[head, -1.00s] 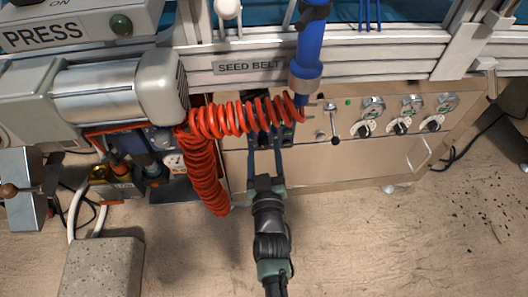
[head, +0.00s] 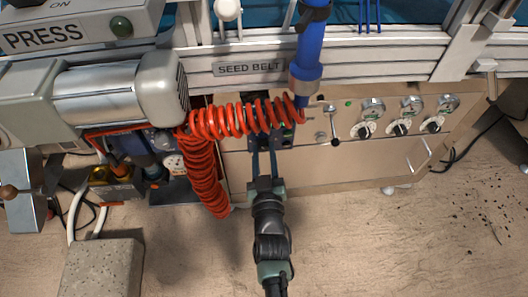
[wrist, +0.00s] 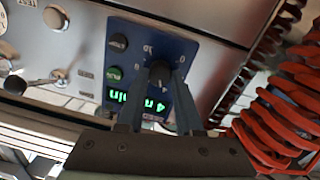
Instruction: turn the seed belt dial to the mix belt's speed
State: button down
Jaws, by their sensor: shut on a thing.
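The seed belt dial (wrist: 160,74) is a black knob on a blue panel (wrist: 183,47), with numbers printed around it. In the wrist view my gripper (wrist: 158,82) has a finger on each side of the knob and is shut on it. A green lit display (wrist: 135,99) on the panel is upside down and seems to read 4 m/min, partly behind a finger. In the head view my gripper (head: 264,150) reaches the panel (head: 287,137) under the orange coil, which hides the dial. No mix belt reading can be made out.
An orange coiled hose (head: 240,120) hangs across the panel, close to my fingers; it also fills the right of the wrist view (wrist: 275,125). A SEED BELT sign (head: 248,68) is on the rail above. Gauges (head: 373,107) and knobs (head: 400,128) sit to the right.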

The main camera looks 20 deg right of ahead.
jog(key=m+b, duration=0.1)
jog(key=m, duration=0.4)
jog(key=shift+m+b, duration=0.55)
jog(key=shift+m, duration=1.65)
jog(key=c, duration=0.6)
grip_release()
jog(key=shift+d, duration=0.1)
jog(key=shift+o, duration=0.2)
jog(key=shift+s, duration=0.15)
jog(key=p+v, duration=0.4)
jog(key=v, duration=0.8)
jog(key=shift+s+r+p, duration=0.3)
jog(key=shift+s+p, duration=0.05)
